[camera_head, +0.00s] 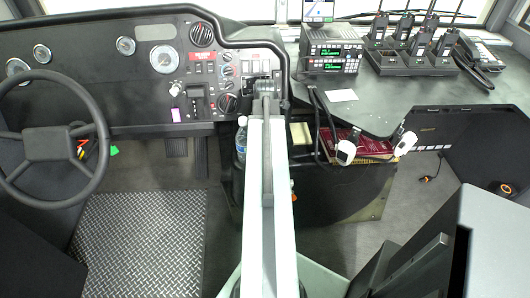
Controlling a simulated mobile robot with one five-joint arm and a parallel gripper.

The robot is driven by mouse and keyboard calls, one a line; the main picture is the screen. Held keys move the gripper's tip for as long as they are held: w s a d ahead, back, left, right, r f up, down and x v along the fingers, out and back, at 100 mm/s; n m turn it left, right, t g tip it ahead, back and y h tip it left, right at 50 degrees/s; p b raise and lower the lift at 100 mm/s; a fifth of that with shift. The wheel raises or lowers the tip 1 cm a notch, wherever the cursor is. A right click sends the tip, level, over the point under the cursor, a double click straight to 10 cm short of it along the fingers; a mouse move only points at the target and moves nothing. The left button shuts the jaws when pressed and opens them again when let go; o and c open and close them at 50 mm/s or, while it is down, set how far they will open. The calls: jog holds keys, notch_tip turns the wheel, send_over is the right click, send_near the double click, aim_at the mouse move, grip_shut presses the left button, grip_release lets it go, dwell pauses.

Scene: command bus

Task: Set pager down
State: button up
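My arm reaches straight up the middle of the head view. My gripper (267,84) is at its far end, dark against the black dashboard panel, left of the grey desk (395,95). The fingers are too small and dark to tell whether they are open or shut, or whether they hold anything. I cannot make out a pager anywhere in this view; one at the gripper could be hidden by the arm or lost against the dark panel.
On the desk are a radio unit (331,54), a white card (342,95), a charger with several handheld radios (412,50) and a telephone (480,50). A steering wheel (45,142) is at left, a water bottle (241,140) beside the arm. The desk's front right is clear.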

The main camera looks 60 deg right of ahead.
jog(key=shift+f, duration=0.65)
jog(key=shift+r, duration=0.2)
jog(key=c, duration=2)
notch_tip(320, 180, up, 10)
jog(key=p, duration=1)
jog(key=shift+r, duration=0.1)
